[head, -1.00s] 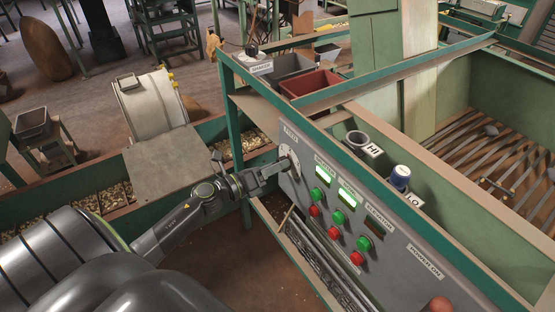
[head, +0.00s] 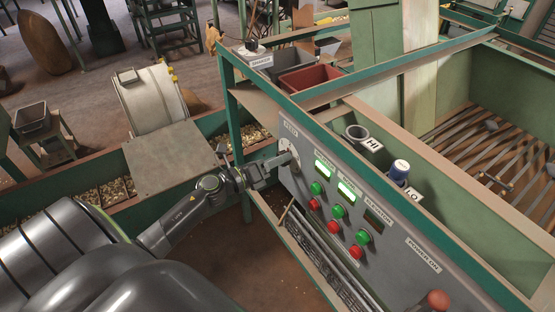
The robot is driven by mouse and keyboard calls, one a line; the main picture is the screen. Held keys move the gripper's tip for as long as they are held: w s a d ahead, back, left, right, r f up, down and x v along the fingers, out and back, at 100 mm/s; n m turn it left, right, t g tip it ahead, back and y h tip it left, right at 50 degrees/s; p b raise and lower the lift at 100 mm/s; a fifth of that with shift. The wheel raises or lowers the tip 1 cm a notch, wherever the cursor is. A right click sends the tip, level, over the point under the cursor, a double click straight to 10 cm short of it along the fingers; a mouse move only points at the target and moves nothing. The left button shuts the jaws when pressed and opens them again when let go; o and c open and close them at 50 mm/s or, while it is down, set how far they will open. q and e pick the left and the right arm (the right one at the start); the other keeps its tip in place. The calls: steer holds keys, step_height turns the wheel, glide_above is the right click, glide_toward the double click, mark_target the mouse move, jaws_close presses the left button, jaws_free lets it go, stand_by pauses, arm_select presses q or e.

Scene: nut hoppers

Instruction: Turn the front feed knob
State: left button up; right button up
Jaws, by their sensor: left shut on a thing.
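The feed knob (head: 286,158) sits on a pale round dial plate under the FEED label, at the left end of the grey control panel (head: 394,252) in the head view. My left gripper (head: 275,163) reaches in from the left and is shut on the knob. Its fingers hide most of the knob, so I cannot read the pointer's exact setting. My right gripper is not in view.
Green buttons (head: 339,211) and red buttons (head: 334,227) with lit displays are right of the knob. A red ball-topped handle (head: 438,300) is at the lower right. A green frame rail (head: 360,167) runs above the panel. A red bin (head: 310,81) stands behind.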

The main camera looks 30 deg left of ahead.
arm_select(q)
steer(key=shift+f+n+p, duration=0.1)
steer(key=shift+n+p, duration=3.8)
steer(key=shift+n, duration=1.9)
steer(key=o, duration=1)
